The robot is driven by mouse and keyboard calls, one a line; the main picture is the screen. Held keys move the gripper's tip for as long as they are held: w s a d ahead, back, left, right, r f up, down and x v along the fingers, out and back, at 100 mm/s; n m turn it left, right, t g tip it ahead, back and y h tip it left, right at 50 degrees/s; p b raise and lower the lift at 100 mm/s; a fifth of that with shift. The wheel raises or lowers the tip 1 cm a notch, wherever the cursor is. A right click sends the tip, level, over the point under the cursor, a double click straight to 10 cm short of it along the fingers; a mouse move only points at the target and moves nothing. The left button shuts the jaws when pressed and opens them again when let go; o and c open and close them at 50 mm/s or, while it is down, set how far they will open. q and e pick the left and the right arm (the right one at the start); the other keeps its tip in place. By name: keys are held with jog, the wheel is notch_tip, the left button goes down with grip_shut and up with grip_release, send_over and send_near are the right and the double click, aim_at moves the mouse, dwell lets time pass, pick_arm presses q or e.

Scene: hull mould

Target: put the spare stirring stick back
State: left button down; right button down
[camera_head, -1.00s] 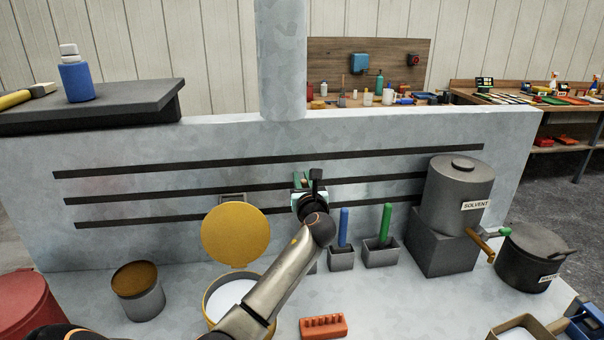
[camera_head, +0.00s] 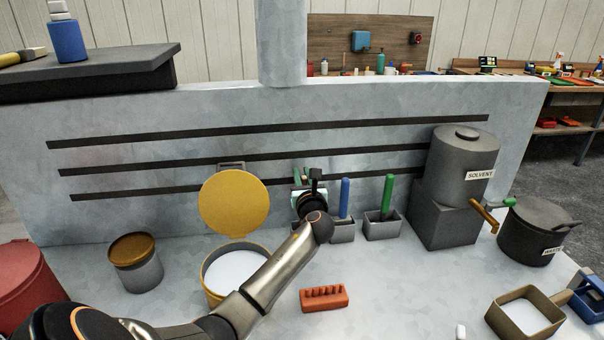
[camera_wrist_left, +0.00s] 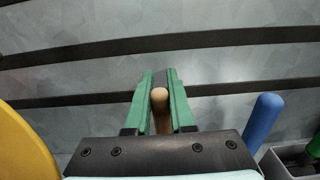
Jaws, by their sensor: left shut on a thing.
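My left gripper (camera_head: 304,177) is shut on a tan wooden stick. It is near the grey back panel, left of the blue stick (camera_head: 345,197). In the left wrist view, the stick (camera_wrist_left: 160,100) has its rounded end between the green fingers. Its lower end is hidden. The blue stick stands in a small grey holder (camera_head: 342,233), and a green stick (camera_head: 387,197) stands in another grey holder (camera_head: 382,229). My right gripper is not in view.
A pail (camera_head: 219,290) with a raised yellow lid (camera_head: 234,204) stands left of my forearm. A solvent can (camera_head: 462,165) sits on a grey block to the right. An orange block (camera_head: 324,298) lies in front. The bench between it and the open tan box (camera_head: 497,322) is mostly clear.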

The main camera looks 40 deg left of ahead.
pick_arm(q)
jog(key=shift+p, duration=0.35)
dwell(0.4)
dwell(0.3)
jog(key=shift+f+b, duration=0.4)
jog(key=shift+f, duration=0.2)
jog(key=c, duration=0.7)
grip_release()
jog(key=v, duration=1.2)
jog(key=shift+d, duration=0.3)
jog(key=shift+s, duration=0.15)
